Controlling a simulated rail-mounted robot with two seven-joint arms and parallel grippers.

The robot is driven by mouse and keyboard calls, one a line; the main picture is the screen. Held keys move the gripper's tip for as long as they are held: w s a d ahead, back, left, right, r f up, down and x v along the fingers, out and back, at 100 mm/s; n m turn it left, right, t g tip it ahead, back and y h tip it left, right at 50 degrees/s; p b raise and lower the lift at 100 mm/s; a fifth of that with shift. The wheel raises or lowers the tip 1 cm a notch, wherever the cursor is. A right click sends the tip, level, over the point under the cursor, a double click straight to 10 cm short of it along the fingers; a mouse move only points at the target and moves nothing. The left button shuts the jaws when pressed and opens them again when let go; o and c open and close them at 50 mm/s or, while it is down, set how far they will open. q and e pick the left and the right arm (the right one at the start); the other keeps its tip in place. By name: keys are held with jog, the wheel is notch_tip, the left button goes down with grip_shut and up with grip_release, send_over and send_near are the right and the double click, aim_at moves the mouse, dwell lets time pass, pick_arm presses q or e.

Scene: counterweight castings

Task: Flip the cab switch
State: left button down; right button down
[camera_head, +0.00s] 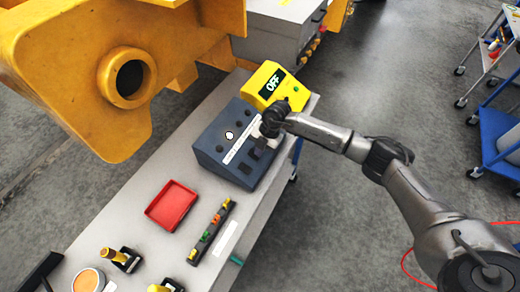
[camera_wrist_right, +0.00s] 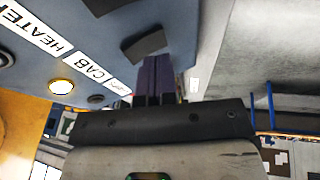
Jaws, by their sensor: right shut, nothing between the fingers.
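The blue-grey switch box (camera_head: 212,155) stands on the bench, with a white label strip on its sloped face. In the right wrist view the CAB label (camera_wrist_right: 92,70) is beside a dark rocker switch (camera_wrist_right: 145,44), and the HEATER label (camera_wrist_right: 40,32) lies farther left. My right gripper (camera_head: 260,143) is over the box's right side, and its shut, empty fingers show in the wrist view (camera_wrist_right: 155,65). Their tips overlap the lower edge of the rocker by the CAB label; I cannot tell whether they touch. The yellow display box (camera_head: 270,85) behind reads OFF. My left gripper is not in view.
A large yellow casting (camera_head: 110,60) hangs over the bench's left side. A red tray (camera_head: 171,206) and a rack of small coloured parts (camera_head: 211,232) lie nearer. A blue cart (camera_head: 500,145) stands at right.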

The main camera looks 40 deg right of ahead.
jog(key=s+p+v, duration=0.3)
jog(key=v, duration=1)
jog(key=shift+s+d+p, duration=0.15)
jog(key=shift+d+p, duration=0.05)
jog(key=shift+p, duration=0.15)
dwell(0.4)
